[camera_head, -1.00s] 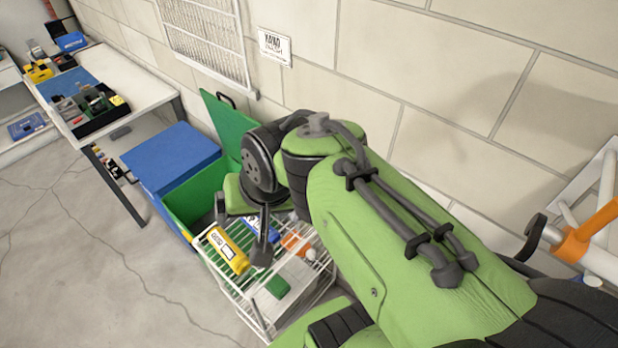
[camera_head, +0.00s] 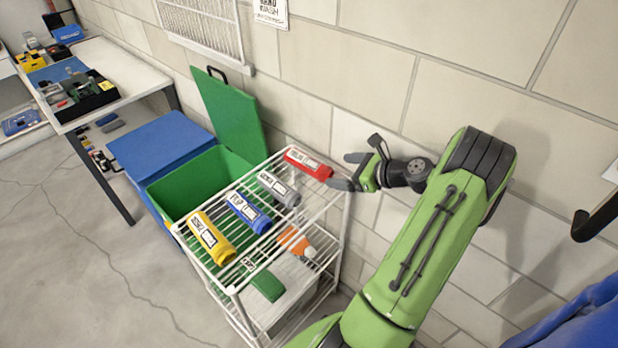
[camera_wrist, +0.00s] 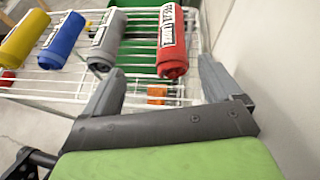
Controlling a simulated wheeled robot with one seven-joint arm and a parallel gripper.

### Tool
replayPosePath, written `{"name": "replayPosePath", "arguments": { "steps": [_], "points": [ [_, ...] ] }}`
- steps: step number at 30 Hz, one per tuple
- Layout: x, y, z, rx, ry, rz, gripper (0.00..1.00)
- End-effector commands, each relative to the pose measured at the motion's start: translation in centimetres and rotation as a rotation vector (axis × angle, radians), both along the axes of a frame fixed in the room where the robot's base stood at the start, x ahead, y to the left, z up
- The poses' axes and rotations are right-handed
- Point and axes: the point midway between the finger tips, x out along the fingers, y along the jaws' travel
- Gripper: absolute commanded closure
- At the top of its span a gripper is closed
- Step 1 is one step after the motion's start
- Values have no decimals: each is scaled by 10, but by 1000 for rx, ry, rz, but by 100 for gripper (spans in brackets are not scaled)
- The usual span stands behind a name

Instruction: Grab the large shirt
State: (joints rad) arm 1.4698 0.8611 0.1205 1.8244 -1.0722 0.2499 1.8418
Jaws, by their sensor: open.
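Rolled cloth bundles with white labels lie in a row on the top rack of a white wire shelf: yellow (camera_head: 212,240), blue (camera_head: 249,212), grey (camera_head: 279,188) and red (camera_head: 308,163). I cannot read the labels well enough to tell which is the large shirt. My gripper (camera_head: 348,171) is open and empty at the right end of the rack, near the red roll. In the wrist view the red roll (camera_wrist: 172,45) lies ahead, in line with the gap between my fingers. The grey roll (camera_wrist: 107,42) is left of it.
The wire shelf (camera_head: 232,290) has a lower level with an orange-and-white item (camera_head: 295,241) and a green item (camera_head: 267,285). An open green bin (camera_head: 195,185) and a blue box (camera_head: 165,150) stand behind left. The block wall (camera_head: 370,70) is close behind my gripper.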

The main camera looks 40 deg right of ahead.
Motion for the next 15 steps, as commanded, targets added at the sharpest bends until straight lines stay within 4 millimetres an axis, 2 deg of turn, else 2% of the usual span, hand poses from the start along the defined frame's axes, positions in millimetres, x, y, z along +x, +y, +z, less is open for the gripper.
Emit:
{"name": "replayPosePath", "arguments": {
  "steps": [1,5,12,15],
  "points": [
    [-8,-11,-14,57,-25,-53,9],
    [-12,-21,-19,121,-54,-109,9],
    [33,-13,-38,123,-52,-104,9],
    [45,-13,-42,121,-50,-107,9]
  ]
}}
